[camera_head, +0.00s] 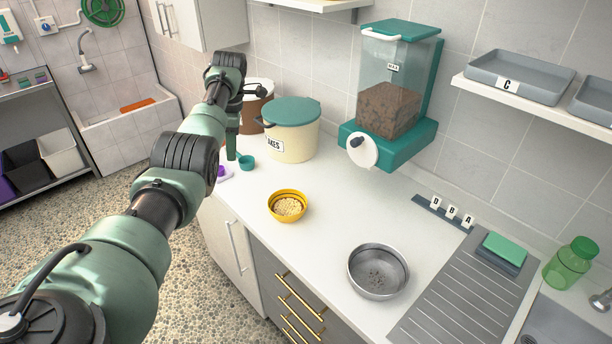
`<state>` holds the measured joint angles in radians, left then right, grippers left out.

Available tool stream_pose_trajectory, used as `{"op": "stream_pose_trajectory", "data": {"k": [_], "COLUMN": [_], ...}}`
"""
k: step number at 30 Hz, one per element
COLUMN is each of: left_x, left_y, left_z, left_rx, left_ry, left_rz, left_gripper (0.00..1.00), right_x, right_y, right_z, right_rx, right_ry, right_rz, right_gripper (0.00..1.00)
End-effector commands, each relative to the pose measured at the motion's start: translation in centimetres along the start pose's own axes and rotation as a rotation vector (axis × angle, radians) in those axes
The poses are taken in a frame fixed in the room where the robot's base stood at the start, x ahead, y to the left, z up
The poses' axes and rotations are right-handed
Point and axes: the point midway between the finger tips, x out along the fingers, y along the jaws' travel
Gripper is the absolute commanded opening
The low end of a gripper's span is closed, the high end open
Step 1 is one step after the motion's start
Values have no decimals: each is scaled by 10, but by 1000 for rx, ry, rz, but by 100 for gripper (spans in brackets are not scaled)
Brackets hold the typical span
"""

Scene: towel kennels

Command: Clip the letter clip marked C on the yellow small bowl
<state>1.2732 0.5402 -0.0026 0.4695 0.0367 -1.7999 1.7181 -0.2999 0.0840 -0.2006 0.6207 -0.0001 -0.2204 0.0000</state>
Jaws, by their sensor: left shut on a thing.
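The yellow small bowl (288,206) stands on the white counter, filled with pale pellets. No clip shows on its rim. A letter C (507,86) shows on the front of a grey tray on the wall shelf; I cannot tell whether it is a clip or a label. Clips marked D (436,201), B (452,211) and A (468,221) stand on a dark rail. My left gripper (233,138) is over the counter's far left, behind the bowl, shut on what seems a small teal scoop (247,162). Its fingers are partly hidden. My right gripper is out of view.
A cream bin (292,133) with a teal lid and a brown container (256,104) stand beside my left gripper. A metal bowl (378,271) stands at front right. The counter between the bowls is clear.

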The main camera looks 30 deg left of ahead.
Motion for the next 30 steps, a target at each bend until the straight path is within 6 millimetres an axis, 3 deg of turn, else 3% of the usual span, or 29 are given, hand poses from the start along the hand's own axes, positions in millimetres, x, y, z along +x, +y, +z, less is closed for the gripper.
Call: {"op": "stream_pose_trajectory", "data": {"k": [4,12,30], "left_x": [-10,-24,-61], "left_y": [6,6,-3], "left_z": [-38,-74,-118], "left_rx": [-165,-338,-621], "left_ry": [-6,-4,-6], "left_rz": [-21,-41,-75], "left_gripper": [0,0,0], "right_x": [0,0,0], "right_y": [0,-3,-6], "right_z": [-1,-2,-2], "right_rx": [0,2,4], "right_ry": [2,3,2], "right_rz": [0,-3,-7], "right_gripper": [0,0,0]}}
